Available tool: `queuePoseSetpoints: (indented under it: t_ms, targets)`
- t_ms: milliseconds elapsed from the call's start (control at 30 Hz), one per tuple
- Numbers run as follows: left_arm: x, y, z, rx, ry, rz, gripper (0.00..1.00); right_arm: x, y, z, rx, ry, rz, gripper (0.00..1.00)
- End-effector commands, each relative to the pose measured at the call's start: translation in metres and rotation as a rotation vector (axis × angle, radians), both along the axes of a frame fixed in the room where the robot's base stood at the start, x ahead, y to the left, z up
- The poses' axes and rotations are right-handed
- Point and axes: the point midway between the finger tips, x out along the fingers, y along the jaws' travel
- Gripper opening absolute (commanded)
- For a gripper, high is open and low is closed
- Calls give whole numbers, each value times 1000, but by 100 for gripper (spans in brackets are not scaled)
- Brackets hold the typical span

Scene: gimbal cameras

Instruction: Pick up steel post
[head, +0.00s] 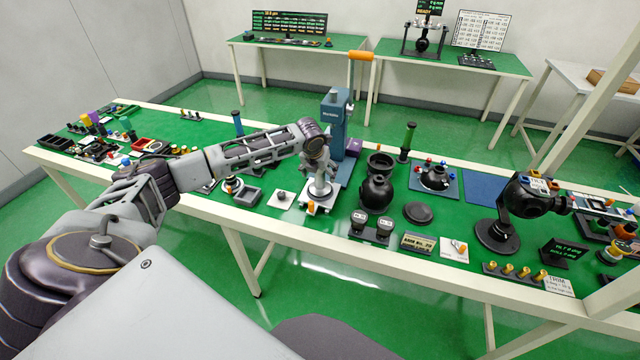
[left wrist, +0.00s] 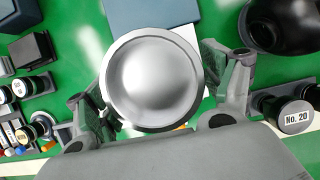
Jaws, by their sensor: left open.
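The steel post (head: 319,187) stands upright on a pale plate in front of the blue press. In the left wrist view its round, shiny top (left wrist: 152,82) fills the middle of the picture. My left gripper (head: 318,166) is directly over the post and points down. In the left wrist view its open fingers (left wrist: 157,96) are on either side of the round top, with no clear grip on it. The lower part of the post is hidden there by its top. My right gripper is in neither view.
The blue press (head: 333,125) with an orange-ended lever stands just behind the post. A black housing (head: 376,190) and dark labelled cylinders (head: 385,222) stand close to the right. A grey tray (head: 248,195) and a small white plate (head: 282,199) lie to the left.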

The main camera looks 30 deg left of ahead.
Motion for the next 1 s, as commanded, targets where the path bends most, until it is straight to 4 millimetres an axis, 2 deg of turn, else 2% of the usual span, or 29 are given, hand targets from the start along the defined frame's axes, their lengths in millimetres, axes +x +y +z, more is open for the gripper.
queuePoseSetpoints:
  t_ms: [267,567,900,1000]
  targets:
    - [0,0,0,0,0,0,82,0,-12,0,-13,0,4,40]
    - [0,0,0,0,0,0,44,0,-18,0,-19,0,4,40]
    - [0,0,0,0,0,0,1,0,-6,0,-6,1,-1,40]
    - [0,0,0,0,0,0,0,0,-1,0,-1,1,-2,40]
